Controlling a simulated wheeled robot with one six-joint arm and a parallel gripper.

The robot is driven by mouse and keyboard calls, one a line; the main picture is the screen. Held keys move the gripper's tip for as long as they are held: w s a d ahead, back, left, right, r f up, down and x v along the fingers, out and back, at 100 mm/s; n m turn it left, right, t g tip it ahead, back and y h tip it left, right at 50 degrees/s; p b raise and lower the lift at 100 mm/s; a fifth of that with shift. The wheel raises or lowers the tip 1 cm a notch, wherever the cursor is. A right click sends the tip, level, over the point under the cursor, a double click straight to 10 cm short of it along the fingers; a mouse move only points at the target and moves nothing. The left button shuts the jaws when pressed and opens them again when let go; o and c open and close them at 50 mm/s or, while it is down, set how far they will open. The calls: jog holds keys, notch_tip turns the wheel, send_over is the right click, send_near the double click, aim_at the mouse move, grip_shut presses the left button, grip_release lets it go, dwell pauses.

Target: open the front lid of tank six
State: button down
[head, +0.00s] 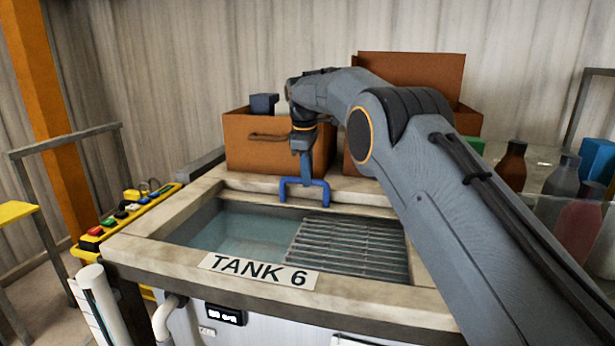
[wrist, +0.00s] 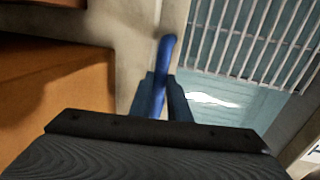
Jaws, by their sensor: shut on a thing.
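Tank six (head: 130,243) stands in front of me, with a "TANK 6" label (head: 259,271) on its front rim. Its front opening is uncovered across most of its width and shows water (head: 228,235) and a metal grating (head: 350,248); both also show in the wrist view. A blue bar handle (head: 324,195) stands at the far edge of this opening, by the pale lid panel (head: 245,182). My gripper (head: 305,178) points down and is shut on the handle. In the wrist view my fingers (wrist: 166,98) close around the blue handle (wrist: 165,55).
Brown boxes (head: 250,150) stand just behind the handle, close to my gripper. A yellow control panel (head: 120,220) with buttons is at the left side. Bottles (head: 512,165) stand at the right. A railing (head: 65,140) is at the far left.

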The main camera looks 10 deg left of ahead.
jog(key=shift+r, duration=0.1)
jog(key=c, duration=1.7)
grip_release()
jog(key=shift+o, duration=0.2)
notch_tip(320, 180, up, 8)
jog(key=s+b, duration=0.1)
jog(key=b, duration=0.1)
jog(key=shift+s+f, duration=0.2)
jog(key=shift+s, duration=0.05)
